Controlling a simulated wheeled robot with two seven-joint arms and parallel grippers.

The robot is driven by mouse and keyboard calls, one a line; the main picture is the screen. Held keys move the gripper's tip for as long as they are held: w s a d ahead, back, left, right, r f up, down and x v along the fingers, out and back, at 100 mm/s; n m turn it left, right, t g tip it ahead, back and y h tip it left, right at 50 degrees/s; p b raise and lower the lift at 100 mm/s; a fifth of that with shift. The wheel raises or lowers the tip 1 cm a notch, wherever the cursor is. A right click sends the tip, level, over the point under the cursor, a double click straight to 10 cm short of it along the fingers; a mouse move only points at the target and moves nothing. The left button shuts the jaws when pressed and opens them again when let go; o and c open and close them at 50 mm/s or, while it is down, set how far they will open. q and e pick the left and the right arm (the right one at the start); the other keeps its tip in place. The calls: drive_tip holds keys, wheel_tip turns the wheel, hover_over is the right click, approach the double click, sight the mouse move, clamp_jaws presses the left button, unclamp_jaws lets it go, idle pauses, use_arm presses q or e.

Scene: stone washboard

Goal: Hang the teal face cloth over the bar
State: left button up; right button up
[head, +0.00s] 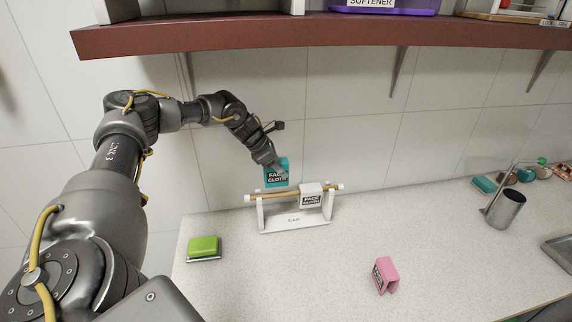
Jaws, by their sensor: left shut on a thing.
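The teal face cloth (270,183) hangs upright from my left gripper (272,163), which is shut on its upper part. The cloth is behind or just above the left part of the wooden bar (281,194); I cannot tell whether it touches the bar. The bar rests across a white stand (262,217) at the back of the counter. A white face cloth (311,197) is draped over the bar's right part. My right gripper is not in view.
A pink folded cloth (386,275) stands on the counter at the front right. A green block (203,246) sits on a dish at left. A metal cup (504,209) and small items stand at right. A dark red shelf (250,36) overhangs the counter. The counter's middle is clear.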

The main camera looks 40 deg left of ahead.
sight(283, 194)
use_arm(q)
drive_tip(key=shift+w+d+f, duration=0.1)
drive_tip(key=shift+w+f, duration=0.1)
drive_tip(key=shift+f, duration=0.9)
drive_tip(key=f, duration=0.1)
drive_tip(key=w+f+b, duration=0.1)
drive_tip(key=f, duration=0.1)
drive_tip(key=shift+w+f, duration=0.1)
drive_tip(key=shift+w, duration=0.1)
drive_tip(key=shift+s+f, duration=0.15)
drive_tip(key=shift+s, duration=0.15)
drive_tip(key=shift+s+f+b, duration=0.2)
drive_tip(key=shift+s+b, duration=0.05)
drive_tip(key=shift+b, duration=0.05)
drive_tip(key=shift+f+b, duration=0.4)
drive_tip(key=shift+f, duration=0.35)
drive_tip(key=shift+w+f+b, duration=0.25)
drive_tip(key=shift+f+b, duration=0.2)
drive_tip(key=shift+f, duration=0.45)
drive_tip(key=shift+s+f+b, duration=0.1)
drive_tip(key=shift+f+b, duration=0.45)
drive_tip(key=shift+f, duration=0.3)
drive_tip(key=shift+f+b, duration=0.35)
drive_tip(key=shift+f, duration=0.4)
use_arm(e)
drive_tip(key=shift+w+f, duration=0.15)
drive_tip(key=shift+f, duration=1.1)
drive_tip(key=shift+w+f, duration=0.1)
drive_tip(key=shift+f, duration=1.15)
